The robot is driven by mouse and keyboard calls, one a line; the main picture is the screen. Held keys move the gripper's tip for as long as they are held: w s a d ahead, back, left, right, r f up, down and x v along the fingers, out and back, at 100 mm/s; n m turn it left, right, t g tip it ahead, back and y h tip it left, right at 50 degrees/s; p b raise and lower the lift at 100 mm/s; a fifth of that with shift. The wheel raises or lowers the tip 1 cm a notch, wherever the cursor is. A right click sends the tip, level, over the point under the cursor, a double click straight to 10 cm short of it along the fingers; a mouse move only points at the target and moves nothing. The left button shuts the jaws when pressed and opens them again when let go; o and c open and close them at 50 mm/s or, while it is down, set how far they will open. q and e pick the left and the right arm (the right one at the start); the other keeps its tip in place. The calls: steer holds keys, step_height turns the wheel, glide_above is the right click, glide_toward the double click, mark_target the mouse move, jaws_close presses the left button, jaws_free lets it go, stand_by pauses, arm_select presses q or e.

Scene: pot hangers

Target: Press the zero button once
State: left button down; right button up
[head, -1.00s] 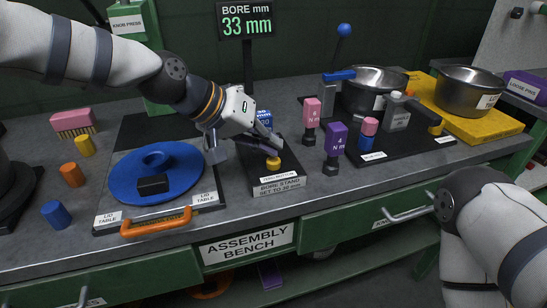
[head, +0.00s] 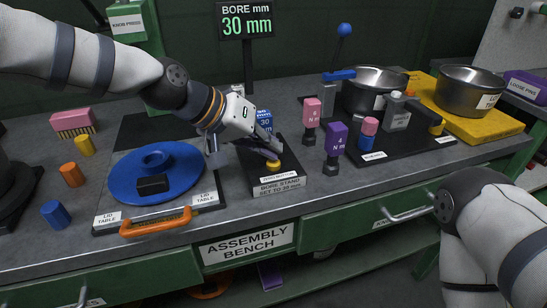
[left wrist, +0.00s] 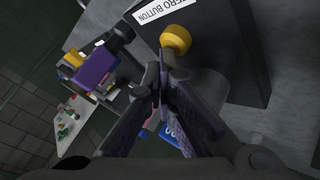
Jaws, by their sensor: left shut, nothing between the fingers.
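The yellow zero button (head: 273,167) sits on the front of the black bore stand (head: 293,181), above a white label. The button (left wrist: 176,39) also shows in the left wrist view, next to the ZERO BUTTON label. My left gripper (head: 271,152) is shut and empty, pointing down at the button from behind and above. In the left wrist view its fingertips (left wrist: 163,58) lie close beside the button; whether they touch it I cannot tell. The display (head: 246,21) reads BORE mm, 30 mm. My right gripper is out of view.
A blue lid (head: 184,172) lies on the lid table left of the stand. Pink and purple torque tools (head: 335,140) stand to the right, with metal pots (head: 469,88) behind. An orange handle (head: 156,222) is at the bench's front edge.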

arm_select(q)
steer(key=shift+f, duration=0.1)
steer(key=shift+r+p, duration=0.35)
steer(key=shift+r, duration=0.65)
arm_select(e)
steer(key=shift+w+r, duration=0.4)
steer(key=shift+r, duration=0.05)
arm_select(q)
step_height(320, 180, up, 5)
steer(key=shift+r+p, duration=0.1)
steer(key=shift+p, duration=0.6)
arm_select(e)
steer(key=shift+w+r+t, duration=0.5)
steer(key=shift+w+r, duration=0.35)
